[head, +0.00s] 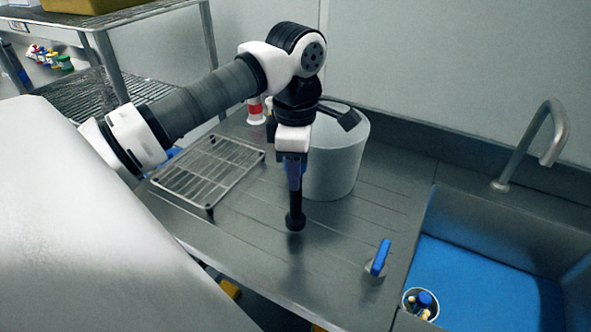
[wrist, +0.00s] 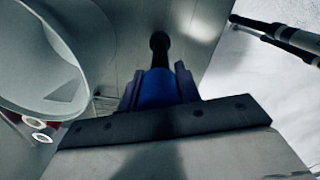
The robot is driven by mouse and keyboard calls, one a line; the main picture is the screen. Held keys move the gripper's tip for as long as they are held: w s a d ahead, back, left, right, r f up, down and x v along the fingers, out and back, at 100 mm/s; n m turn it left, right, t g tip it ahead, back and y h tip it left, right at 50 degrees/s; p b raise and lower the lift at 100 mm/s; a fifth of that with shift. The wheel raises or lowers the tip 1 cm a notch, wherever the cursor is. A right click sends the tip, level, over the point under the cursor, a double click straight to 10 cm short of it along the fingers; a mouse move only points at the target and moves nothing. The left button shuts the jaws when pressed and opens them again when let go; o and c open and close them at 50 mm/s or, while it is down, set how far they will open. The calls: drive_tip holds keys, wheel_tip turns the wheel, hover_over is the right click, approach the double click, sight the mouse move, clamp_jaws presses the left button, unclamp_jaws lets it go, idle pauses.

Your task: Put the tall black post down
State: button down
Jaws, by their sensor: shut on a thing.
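The black post (head: 295,205) hangs upright below my gripper (head: 293,172), with a rounded dark knob at its lower end. My gripper is shut on its upper part, which looks blue between the fingers. In the wrist view, my gripper (wrist: 158,85) holds the blue part, and the post's black end (wrist: 159,45) points away from the camera. The knob is close above the steel counter (head: 330,235), with a dark shadow or reflection just below it. I cannot tell if it touches.
A white bucket (head: 345,160) stands just behind and right of the post. A wire rack (head: 210,170) lies to the left. A blue-handled fitting (head: 380,258) stands by the sink (head: 480,285) at right. The counter in front of the post is clear.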

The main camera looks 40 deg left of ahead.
drive_tip(key=shift+f+b, duration=0.35)
drive_tip(key=shift+f, duration=0.9)
drive_tip(key=shift+f, duration=0.25)
drive_tip(key=c, duration=1)
unclamp_jaws()
drive_tip(key=shift+r, duration=0.2)
wheel_tip(320, 180, up, 12)
drive_tip(key=p, duration=0.7)
drive_tip(key=shift+p, duration=0.3)
